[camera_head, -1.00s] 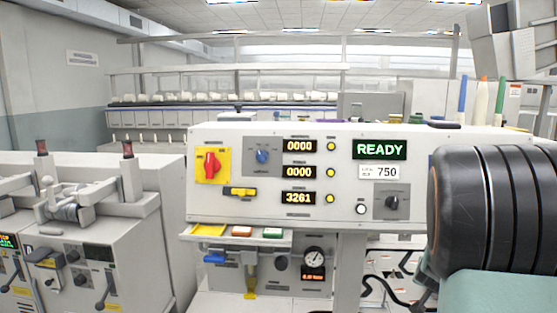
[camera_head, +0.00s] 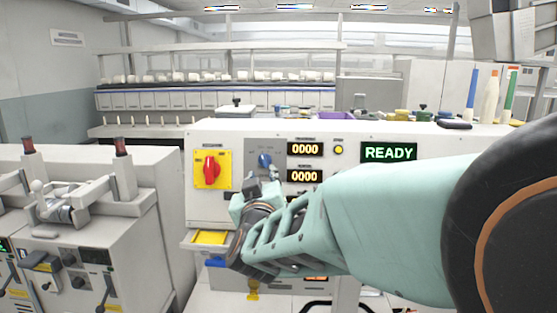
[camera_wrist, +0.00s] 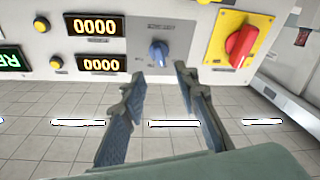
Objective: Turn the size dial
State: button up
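A blue dial (camera_head: 264,160) on a grey plate sits on the front of the white panel, between a red switch and the number displays. It also shows in the wrist view (camera_wrist: 158,53), just beyond my fingertips. My gripper (camera_head: 262,183) is in front of the panel, slightly below this dial. In the wrist view my gripper (camera_wrist: 160,78) is open, its two fingers apart with nothing between them, and the dial lies ahead of the gap, untouched. A second, black dial by the 750 label is hidden behind my arm now. I cannot tell which is the size dial.
The red switch (camera_head: 211,170) on its yellow plate is close to the left of the blue dial. Number displays (camera_head: 304,149) and a READY screen (camera_head: 388,152) are to the right. A yellow tray (camera_head: 209,238) juts out below.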

aim_at(264, 163)
jog(key=w+p, duration=0.1)
jog(key=w, duration=0.9)
jog(key=shift+a+f, duration=0.1)
jog(key=shift+a, duration=0.05)
grip_shut()
